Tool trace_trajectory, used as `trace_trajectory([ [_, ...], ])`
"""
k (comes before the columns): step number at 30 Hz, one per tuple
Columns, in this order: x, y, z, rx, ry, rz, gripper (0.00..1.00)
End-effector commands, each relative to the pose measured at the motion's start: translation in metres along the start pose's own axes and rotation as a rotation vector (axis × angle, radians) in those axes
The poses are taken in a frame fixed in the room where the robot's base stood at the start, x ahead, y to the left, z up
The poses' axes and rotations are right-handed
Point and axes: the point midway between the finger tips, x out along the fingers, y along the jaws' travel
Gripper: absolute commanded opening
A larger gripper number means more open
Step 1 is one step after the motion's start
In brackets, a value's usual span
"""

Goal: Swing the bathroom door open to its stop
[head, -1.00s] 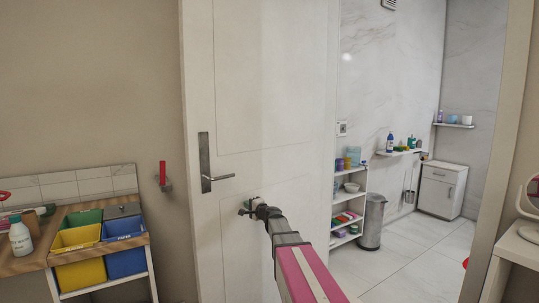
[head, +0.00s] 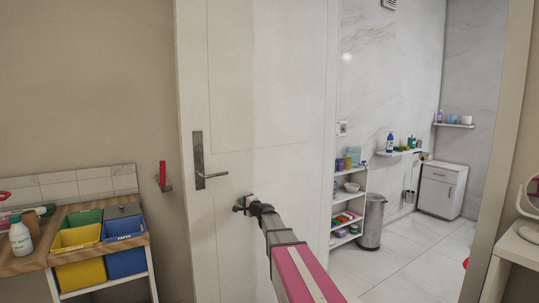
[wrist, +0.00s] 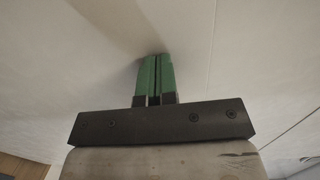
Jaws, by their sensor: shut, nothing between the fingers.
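The white bathroom door (head: 260,95) stands swung out to the left of the doorway, its free edge with the metal lever handle (head: 198,160) on the left, in front of the beige wall. Whether it touches its stop cannot be seen. My gripper (head: 240,204) is at the door's face, below and right of the handle. In the wrist view the green fingers of my gripper (wrist: 154,57) are closed together with nothing between them. Their tips point at the plain door surface (wrist: 225,50) and appear to be at or against it.
The doorway on the right opens onto a tiled bathroom with white shelves (head: 338,212), a bin (head: 373,222) and a cabinet (head: 442,190). Left of the door are a red-handled item (head: 163,176) on the wall and a stand with yellow (head: 80,266) and blue (head: 125,262) bins.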

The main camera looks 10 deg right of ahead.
Motion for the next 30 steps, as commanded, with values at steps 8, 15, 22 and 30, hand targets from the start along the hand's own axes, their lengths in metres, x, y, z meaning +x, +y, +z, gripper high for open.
trace_trajectory([
  [8, 0.014, 0.000, -0.001, 0.000, 0.001, 0.000, 0.00],
  [15, 0.014, 0.000, 0.000, 0.000, 0.001, 0.000, 0.00],
  [22, 0.017, 0.000, 0.000, 0.000, 0.000, 0.000, 0.00],
  [30, 0.031, 0.000, -0.002, 0.000, 0.000, 0.000, 0.00],
])
